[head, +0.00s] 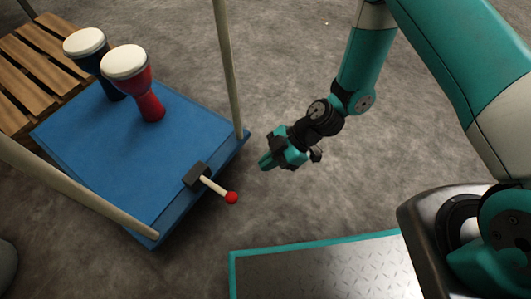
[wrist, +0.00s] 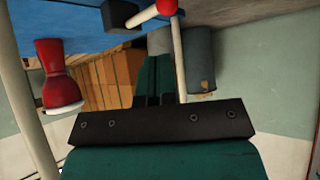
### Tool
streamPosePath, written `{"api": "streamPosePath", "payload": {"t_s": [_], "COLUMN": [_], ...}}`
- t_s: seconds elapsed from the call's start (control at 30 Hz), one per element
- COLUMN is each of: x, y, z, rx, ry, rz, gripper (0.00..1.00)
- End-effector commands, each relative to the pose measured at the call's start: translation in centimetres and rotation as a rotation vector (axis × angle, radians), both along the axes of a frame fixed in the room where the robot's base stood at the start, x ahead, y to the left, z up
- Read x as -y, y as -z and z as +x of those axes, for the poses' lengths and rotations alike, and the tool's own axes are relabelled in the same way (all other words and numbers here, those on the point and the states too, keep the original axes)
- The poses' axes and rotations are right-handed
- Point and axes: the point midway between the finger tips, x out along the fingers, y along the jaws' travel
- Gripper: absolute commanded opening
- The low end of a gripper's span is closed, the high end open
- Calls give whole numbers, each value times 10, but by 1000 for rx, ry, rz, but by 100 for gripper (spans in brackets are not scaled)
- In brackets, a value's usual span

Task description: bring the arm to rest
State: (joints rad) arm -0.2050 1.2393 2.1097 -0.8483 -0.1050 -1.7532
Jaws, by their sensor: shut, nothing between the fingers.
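My gripper (head: 266,162) is shut and empty in the head view. It hangs over the grey floor, just right of the blue platform and apart from it. In the wrist view its fingers (wrist: 154,98) are together, beyond a black plate. My teal arm reaches down to it from the upper right.
A blue platform (head: 85,160) with pale posts carries a red goblet drum (head: 150,100) and a dark blue one (head: 113,87). A red-tipped stick (head: 218,188) juts from a black block (head: 197,175) at its edge. A wooden slatted piece (head: 30,75) lies at left. Floor (head: 300,40) is clear beyond.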

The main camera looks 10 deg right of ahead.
Motion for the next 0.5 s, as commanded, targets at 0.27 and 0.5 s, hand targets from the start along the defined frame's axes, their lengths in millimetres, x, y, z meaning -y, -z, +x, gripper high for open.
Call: {"api": "streamPosePath", "payload": {"t_s": [0.27,0.5], "x": [0,1], "y": [-2,-80], "z": [1,17], "rx": [0,-71], "ry": [1,60], "rz": [-1,-61], "gripper": [0,0]}}
